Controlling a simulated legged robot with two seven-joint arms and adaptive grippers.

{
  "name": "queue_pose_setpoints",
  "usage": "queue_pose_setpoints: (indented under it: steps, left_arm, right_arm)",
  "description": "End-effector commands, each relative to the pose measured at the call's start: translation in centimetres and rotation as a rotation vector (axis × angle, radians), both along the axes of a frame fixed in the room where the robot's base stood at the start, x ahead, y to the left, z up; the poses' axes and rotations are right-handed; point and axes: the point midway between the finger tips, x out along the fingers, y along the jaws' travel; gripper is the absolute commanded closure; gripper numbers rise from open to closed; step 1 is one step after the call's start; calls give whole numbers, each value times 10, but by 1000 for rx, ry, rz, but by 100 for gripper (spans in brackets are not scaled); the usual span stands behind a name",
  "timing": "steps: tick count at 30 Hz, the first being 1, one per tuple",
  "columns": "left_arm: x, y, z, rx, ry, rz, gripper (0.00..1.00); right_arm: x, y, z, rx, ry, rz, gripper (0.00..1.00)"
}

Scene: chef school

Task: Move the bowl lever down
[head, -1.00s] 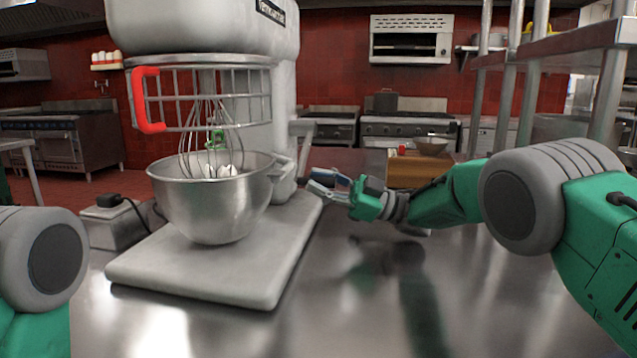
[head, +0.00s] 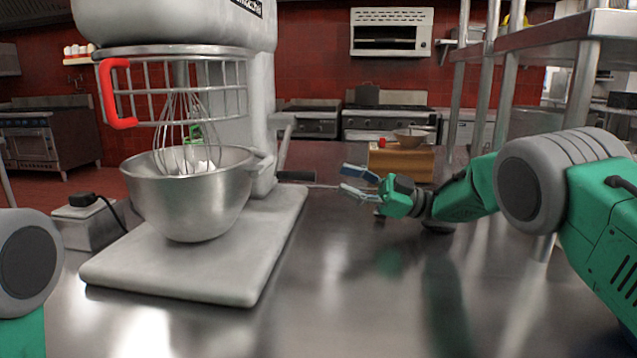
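The stand mixer (head: 262,95) stands at the left, with a steel bowl (head: 190,200) under its whisk (head: 185,125). A grey lever-like piece (head: 282,122) sticks out from the right side of the mixer column, its outer end raised. My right gripper (head: 346,178) is right of the mixer, above the counter. Its two fingers are apart, point left toward the mixer, and hold nothing. It is clear of the lever-like piece. My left gripper is not in view; only part of my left arm shows at the lower left.
A dark handle (head: 296,175) with a thin metal part lies between mixer and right gripper. A wooden box (head: 402,163) with a small bowl (head: 410,138) stands behind the gripper. A metal shelf rack (head: 540,38) is at the right. The front counter (head: 350,290) is clear.

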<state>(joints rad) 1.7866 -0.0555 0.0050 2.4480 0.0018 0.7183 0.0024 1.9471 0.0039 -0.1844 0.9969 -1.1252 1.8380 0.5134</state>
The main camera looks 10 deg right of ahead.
Motion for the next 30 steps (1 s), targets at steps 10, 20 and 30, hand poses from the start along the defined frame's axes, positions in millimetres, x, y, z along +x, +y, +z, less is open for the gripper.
queue_pose_setpoints:
  steps: [10, 20, 30]
  left_arm:
    - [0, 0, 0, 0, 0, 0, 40]
    - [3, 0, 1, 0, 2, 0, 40]
    - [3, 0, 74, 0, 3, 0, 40]
  right_arm:
    - [-3, -33, 0, -1, -1, 0, 62]
    - [-3, -33, 2, -1, -1, 0, 62]
    - [-4, -33, 77, 0, -2, 1, 62]
